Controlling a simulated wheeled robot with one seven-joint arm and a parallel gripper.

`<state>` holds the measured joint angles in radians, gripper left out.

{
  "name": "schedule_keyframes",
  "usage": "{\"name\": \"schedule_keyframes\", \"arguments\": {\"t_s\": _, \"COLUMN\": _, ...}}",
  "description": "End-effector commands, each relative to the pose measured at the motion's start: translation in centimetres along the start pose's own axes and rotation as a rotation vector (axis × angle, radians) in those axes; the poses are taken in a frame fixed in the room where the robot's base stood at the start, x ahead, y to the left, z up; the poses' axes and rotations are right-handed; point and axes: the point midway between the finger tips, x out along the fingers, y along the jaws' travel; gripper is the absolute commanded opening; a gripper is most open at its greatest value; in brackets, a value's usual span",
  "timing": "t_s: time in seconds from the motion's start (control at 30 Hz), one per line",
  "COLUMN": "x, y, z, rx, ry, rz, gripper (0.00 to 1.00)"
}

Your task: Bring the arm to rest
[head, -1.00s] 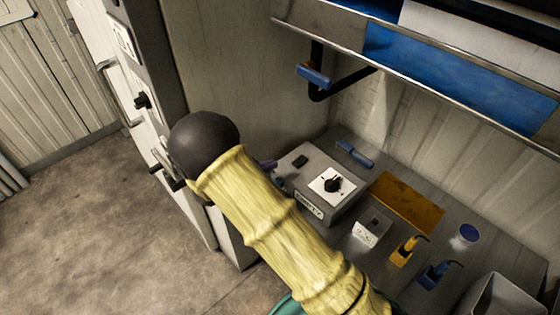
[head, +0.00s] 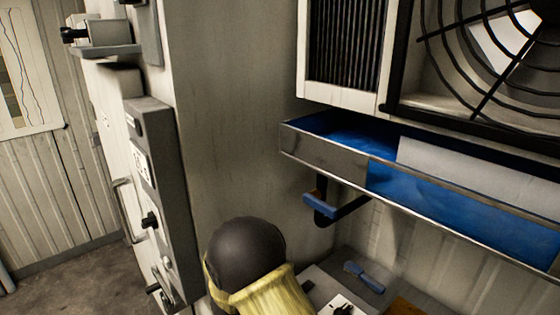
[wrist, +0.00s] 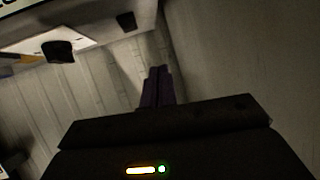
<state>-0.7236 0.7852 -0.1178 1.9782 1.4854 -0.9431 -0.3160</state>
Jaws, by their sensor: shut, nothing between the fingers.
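My gripper (wrist: 157,87) shows in the wrist view as two narrow purple fingers, pressed together and empty. They point toward a pale ribbed wall, beyond the dark gripper body with its small lit indicator. In the head view my arm, with a dark round joint and a yellow sleeve, rises from the bottom edge, and the gripper is hidden.
A grey cabinet (head: 160,190) stands left of my arm. A metal shelf tray with a blue lining (head: 325,152) juts out at right, with a blue-handled bracket (head: 321,206) below it. A blue tool (head: 364,277) lies on the bench. A fan guard (head: 480,60) is above.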

Motion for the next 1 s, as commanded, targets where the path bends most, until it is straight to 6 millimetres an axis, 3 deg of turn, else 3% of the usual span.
{"name": "schedule_keyframes", "arguments": {"t_s": 0.03, "x": 0.5, "y": 0.3, "z": -1.4, "rx": 0.006, "ry": -0.044, "rz": -0.046, "gripper": 0.00}}
{"name": "schedule_keyframes", "arguments": {"t_s": 0.17, "x": 0.8, "y": 0.9, "z": -3.5, "rx": -0.019, "ry": -0.169, "rz": -0.178, "gripper": 0.00}}
{"name": "schedule_keyframes", "arguments": {"t_s": 0.37, "x": -0.7, "y": 4.2, "z": -5.5, "rx": -0.103, "ry": -0.360, "rz": -0.334, "gripper": 0.00}}
{"name": "schedule_keyframes", "arguments": {"t_s": 0.57, "x": -3.9, "y": 10.1, "z": -6.0, "rx": -0.243, "ry": -0.550, "rz": -0.421, "gripper": 0.00}}
{"name": "schedule_keyframes", "arguments": {"t_s": 0.8, "x": -8.8, "y": 20.4, "z": -5.2, "rx": -0.464, "ry": -0.766, "rz": -0.405, "gripper": 0.00}}
{"name": "schedule_keyframes", "arguments": {"t_s": 0.9, "x": -10.4, "y": 23.9, "z": -4.8, "rx": -0.539, "ry": -0.828, "rz": -0.372, "gripper": 0.00}}
{"name": "schedule_keyframes", "arguments": {"t_s": 1.0, "x": -11.2, "y": 25.8, "z": -4.6, "rx": -0.579, "ry": -0.861, "rz": -0.349, "gripper": 0.00}}
